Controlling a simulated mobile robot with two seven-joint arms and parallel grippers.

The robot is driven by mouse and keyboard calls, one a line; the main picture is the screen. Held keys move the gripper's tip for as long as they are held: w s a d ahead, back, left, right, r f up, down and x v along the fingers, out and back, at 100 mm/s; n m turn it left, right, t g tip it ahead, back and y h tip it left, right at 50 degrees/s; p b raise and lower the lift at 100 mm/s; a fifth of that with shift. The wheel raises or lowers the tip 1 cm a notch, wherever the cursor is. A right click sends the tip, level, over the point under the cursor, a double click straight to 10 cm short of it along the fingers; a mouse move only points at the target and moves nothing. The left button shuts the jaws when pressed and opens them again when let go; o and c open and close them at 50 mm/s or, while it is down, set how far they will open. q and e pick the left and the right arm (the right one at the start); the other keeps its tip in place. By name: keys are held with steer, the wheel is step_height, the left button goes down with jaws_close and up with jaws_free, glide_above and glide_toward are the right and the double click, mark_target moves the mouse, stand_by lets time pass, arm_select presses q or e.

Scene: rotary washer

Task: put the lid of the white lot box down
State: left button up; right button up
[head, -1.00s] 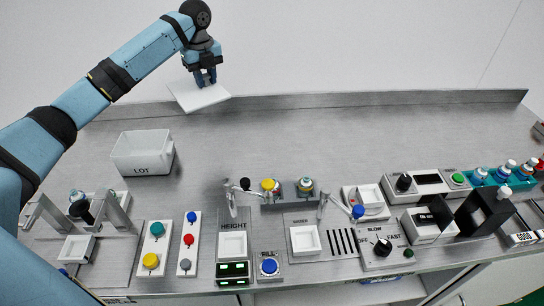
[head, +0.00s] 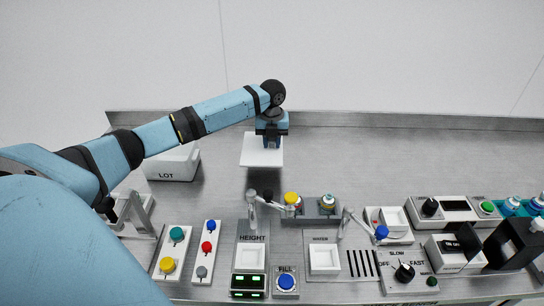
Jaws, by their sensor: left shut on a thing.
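The white lid (head: 261,154) is a flat square plate in the head view, at the back middle of the steel counter. My left gripper (head: 271,143) is shut on the lid and points down. The lid lies level over the counter; I cannot tell whether it touches the surface. The white lot box (head: 172,168), marked LOT, stands to the left of the lid, partly hidden behind my left arm. My right gripper is not in view.
The steel counter (head: 400,160) is bare to the right of the lid. A low ledge runs along the back.

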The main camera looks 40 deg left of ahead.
arm_select(q)
steer(key=shift+f, duration=3.05)
steer(key=shift+f, duration=0.15)
steer(key=o, duration=0.9)
step_height(320, 180, up, 12)
steer(key=shift+r, duration=0.2)
